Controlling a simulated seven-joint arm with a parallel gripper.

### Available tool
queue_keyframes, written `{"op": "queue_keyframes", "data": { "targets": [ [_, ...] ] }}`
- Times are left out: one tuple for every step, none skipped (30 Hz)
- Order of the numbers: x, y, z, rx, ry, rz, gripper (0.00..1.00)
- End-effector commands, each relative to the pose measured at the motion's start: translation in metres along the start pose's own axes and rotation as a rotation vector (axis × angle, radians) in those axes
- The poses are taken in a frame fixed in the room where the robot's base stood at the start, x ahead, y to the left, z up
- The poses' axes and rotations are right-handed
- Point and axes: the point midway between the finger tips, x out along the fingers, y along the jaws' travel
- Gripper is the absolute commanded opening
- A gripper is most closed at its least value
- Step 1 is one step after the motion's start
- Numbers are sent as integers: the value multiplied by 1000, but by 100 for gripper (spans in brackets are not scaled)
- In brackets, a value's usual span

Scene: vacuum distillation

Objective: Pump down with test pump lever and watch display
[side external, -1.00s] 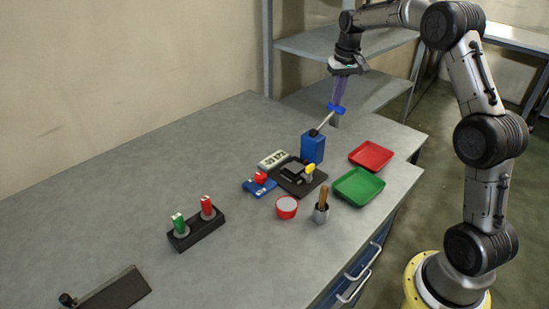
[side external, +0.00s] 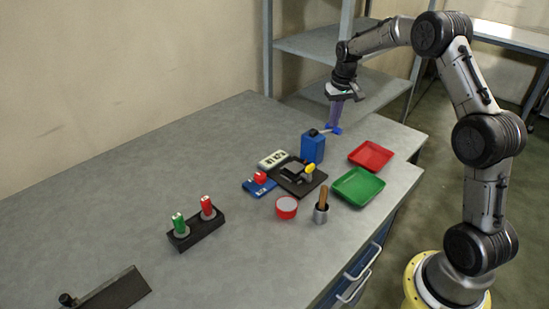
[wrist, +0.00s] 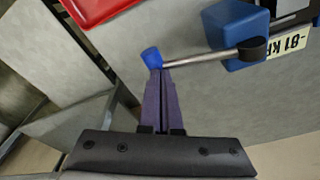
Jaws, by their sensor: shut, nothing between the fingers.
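The test pump is a blue box (side external: 313,149) near the far edge of the bench. Its metal lever (side external: 324,131) is close to level in the side view and ends in a blue knob (wrist: 152,57). My gripper (side external: 334,126) is shut with nothing between its fingers. Its purple fingertips (wrist: 160,72) are at the knob, apparently touching it from above. The display (side external: 273,159) is a white panel beside the pump.
A red tray (side external: 371,156) and a green tray (side external: 358,186) lie right of the pump.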

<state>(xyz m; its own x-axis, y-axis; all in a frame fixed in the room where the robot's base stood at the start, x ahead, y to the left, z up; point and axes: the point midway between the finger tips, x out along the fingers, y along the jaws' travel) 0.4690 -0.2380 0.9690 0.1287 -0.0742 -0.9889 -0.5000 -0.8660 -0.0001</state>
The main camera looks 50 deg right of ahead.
Motion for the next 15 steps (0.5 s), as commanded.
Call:
{"op": "queue_keyframes", "data": {
  "targets": [
    [-6, 0, -1, 0, 2, 0, 0],
    [-9, 0, -2, 0, 3, 0, 0],
    [-14, 0, -3, 0, 3, 0, 0],
    [-18, 0, -4, 0, 3, 0, 0],
    [-21, 0, -4, 0, 3, 0, 0],
    [-26, 0, -4, 0, 1, 0, 0],
    [-29, 0, -5, 0, 1, 0, 0],
    [-32, 0, -6, 0, 2, 0, 0],
    [-37, 0, -6, 0, 2, 0, 0],
    [-41, 0, -7, 0, 3, 0, 0],
    [-45, 0, -8, 0, 3, 0, 0],
    [-49, 0, -8, 0, 2, 0, 0],
    [-53, 0, -8, 0, 2, 0, 0],
    [-56, 0, -9, 0, 3, 0, 0],
    [-60, 0, -10, 0, 2, 0, 0]
  ]
}}
